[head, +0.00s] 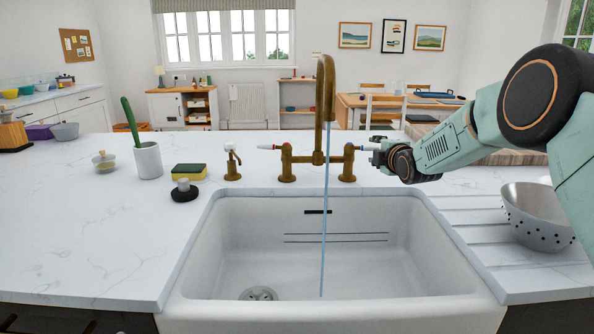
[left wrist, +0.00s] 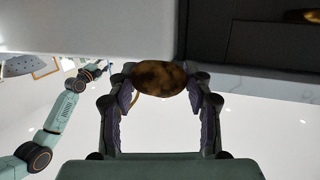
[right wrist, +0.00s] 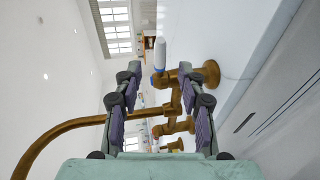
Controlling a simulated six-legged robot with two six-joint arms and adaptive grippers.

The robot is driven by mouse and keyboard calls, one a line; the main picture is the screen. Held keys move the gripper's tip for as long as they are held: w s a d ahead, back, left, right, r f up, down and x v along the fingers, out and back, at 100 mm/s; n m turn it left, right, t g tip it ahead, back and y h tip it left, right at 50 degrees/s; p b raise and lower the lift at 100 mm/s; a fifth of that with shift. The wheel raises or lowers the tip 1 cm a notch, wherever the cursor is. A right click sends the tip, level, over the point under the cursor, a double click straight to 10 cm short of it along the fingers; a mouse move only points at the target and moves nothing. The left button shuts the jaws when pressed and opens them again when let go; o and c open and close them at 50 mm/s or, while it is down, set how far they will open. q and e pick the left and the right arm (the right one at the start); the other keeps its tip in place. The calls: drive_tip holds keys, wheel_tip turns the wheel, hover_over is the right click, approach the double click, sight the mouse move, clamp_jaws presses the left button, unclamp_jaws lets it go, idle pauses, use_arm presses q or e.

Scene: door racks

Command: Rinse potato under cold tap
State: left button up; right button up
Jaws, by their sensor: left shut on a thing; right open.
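The brass bridge tap (head: 319,120) stands behind the white sink (head: 400,250). A thin blue water stream (head: 324,220) falls from its spout into the sink. The lever with a white grip and blue mark (right wrist: 160,56) is on the tap's right. My right gripper (head: 377,156) is at this lever, open; in the right wrist view the lever shows between and beyond its fingers (right wrist: 160,84), and contact cannot be told. My left gripper (left wrist: 160,88) is shut on a brown potato (left wrist: 158,76). That gripper and potato are outside the head view, away from the stream.
A perforated colander (head: 535,215) stands on the drainer at right. A brass soap pump (head: 232,162), a sponge (head: 189,171), a dish brush (head: 184,190) and a white pot (head: 148,160) stand left of the tap. The sink is empty apart from water. The left counter front is clear.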

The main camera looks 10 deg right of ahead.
drive_tip(key=v, duration=0.6)
drive_tip(key=shift+f, duration=0.1)
idle(0.7)
